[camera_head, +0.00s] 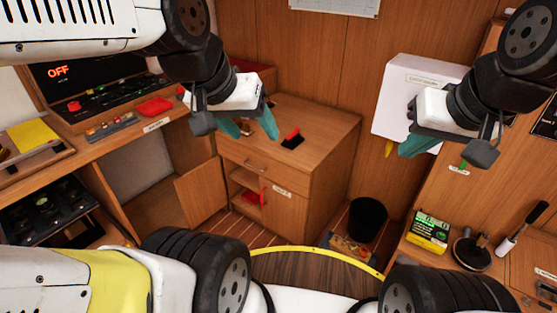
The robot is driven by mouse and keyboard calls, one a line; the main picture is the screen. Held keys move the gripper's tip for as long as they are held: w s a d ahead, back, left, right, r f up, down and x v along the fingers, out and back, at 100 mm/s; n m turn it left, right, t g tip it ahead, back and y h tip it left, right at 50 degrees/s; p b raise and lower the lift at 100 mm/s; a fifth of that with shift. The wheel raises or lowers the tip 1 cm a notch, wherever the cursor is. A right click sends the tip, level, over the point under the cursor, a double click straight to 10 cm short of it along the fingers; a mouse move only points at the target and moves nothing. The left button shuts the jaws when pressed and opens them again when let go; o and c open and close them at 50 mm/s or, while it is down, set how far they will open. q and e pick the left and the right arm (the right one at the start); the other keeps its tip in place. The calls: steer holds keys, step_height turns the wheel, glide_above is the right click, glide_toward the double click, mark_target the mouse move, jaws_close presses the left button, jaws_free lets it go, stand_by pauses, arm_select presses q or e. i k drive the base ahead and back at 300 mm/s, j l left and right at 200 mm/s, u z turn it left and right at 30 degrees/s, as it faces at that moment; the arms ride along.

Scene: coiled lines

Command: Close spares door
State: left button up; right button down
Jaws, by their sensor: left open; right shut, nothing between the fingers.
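A wooden door panel (203,192) stands swung out beside the open compartment under the left bench. Right of it is a wooden cabinet (330,170) with a drawer (250,160), an open space holding red items, and a labelled front panel (286,213). The labels are too small to read, so I cannot tell which door is the spares door. My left gripper (249,127) is open and empty, in front of and above the cabinet. My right gripper (419,146) is shut and empty, in front of the white wall box on the right. Neither visibly touches a door.
A black bin (361,220) stands right of the cabinet. A black-and-red object (292,139) lies on the cabinet top. The left bench carries a panel reading OFF (58,71) and a red item (154,107). A green-yellow box (429,231) sits on the right counter. Some floor (235,228) shows before the cabinet.

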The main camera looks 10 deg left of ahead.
mark_target(201, 193)
steer(key=k+u, duration=0.15)
steer(key=i+j+u, duration=0.1)
steer(key=i, duration=0.25)
steer(key=i+j+u, duration=0.15)
steer(key=i, duration=0.25)
steer(key=i+j+u, duration=0.1)
steer(key=i+j, duration=0.15)
steer(key=i, duration=0.15)
